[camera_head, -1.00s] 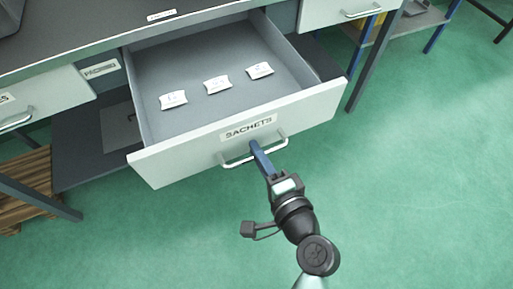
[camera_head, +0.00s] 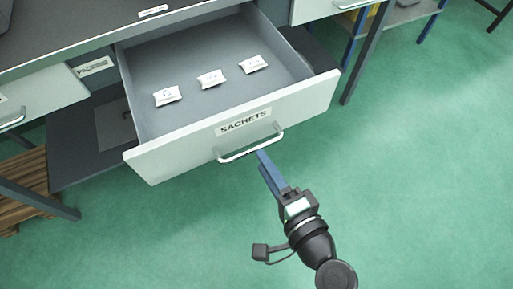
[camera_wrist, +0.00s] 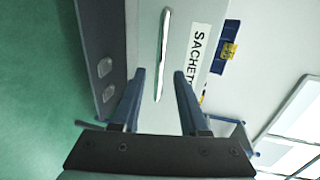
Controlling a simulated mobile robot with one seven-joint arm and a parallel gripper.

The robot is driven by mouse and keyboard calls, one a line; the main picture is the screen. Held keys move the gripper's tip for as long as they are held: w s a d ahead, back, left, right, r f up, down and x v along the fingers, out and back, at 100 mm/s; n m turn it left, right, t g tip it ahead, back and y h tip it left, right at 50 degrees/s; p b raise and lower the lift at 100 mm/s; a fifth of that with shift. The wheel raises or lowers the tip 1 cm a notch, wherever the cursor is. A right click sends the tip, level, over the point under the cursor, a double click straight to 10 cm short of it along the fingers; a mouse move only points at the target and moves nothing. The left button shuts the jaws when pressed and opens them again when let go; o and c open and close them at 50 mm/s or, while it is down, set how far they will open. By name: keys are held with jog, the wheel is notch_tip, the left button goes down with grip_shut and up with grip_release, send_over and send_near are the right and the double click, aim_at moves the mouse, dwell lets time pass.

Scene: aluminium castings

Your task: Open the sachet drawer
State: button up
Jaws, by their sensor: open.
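The sachet drawer (camera_head: 160,165) stands pulled out from under the bench, with a white front and a "SACHETS" label (camera_head: 243,122). Three white sachets (camera_head: 211,78) lie in a row on its grey floor. Its bar handle (camera_head: 249,146) is on the front; in the wrist view the handle (camera_wrist: 163,55) shows ahead of the fingers. My gripper (camera_head: 264,157) is just in front of and below the handle. In the wrist view my gripper (camera_wrist: 158,72) has its blue fingers apart with nothing between the tips. The handle looks clear of the fingers.
Closed drawers sit at left (camera_head: 40,98) and upper right of the open one. A dark lower shelf (camera_head: 75,160), a table leg (camera_head: 365,55) and a wooden pallet (camera_head: 25,180) are below the bench. The green floor (camera_head: 420,170) at right is clear.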

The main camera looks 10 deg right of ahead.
jog(key=v, duration=0.7)
jog(key=shift+s, duration=0.1)
